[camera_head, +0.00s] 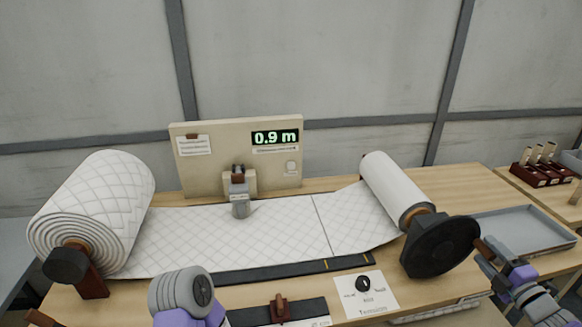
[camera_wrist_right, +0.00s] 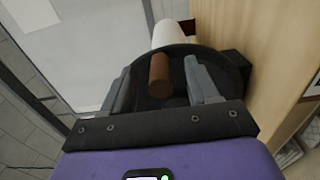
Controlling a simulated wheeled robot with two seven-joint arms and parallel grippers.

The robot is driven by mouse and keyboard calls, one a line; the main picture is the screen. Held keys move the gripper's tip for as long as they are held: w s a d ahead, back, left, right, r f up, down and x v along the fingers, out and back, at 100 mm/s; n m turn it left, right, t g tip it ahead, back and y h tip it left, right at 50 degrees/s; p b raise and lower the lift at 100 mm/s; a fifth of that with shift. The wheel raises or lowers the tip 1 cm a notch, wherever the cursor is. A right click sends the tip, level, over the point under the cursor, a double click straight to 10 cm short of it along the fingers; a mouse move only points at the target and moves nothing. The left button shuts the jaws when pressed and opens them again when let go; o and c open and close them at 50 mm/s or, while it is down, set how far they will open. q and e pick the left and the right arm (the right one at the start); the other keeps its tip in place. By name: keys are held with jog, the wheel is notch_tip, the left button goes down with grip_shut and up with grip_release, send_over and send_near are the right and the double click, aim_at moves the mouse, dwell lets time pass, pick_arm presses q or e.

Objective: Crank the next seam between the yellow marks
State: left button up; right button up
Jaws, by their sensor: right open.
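White quilted wadding runs from the large left roll (camera_head: 95,205) across the table to the narrower right roll (camera_head: 392,185). One dark seam (camera_head: 321,222) crosses the sheet; its front end is close to the left of two yellow marks (camera_head: 327,265) on the black strip (camera_head: 285,271). The right roll ends in a black crank disc (camera_head: 440,246) with a brown handle (camera_wrist_right: 160,75). My right gripper (camera_head: 490,258) is open at the disc; in the wrist view its fingers (camera_wrist_right: 163,90) stand on either side of the handle. My left gripper is out of view.
A beige panel (camera_head: 220,170) with a display reading 0.9 m stands behind the sheet, with a grey-headed device (camera_head: 240,205) over the wadding. A printed card (camera_head: 367,295) lies in front. A grey tray (camera_head: 525,232) is at right, near dark red blocks (camera_head: 540,172).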

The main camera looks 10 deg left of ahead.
dwell(0.3)
jog(key=shift+b+v, duration=0.6)
jog(key=shift+v, duration=1.75)
jog(key=shift+b+v, duration=0.45)
jog(key=shift+v, duration=2.2)
jog(key=shift+f, duration=0.1)
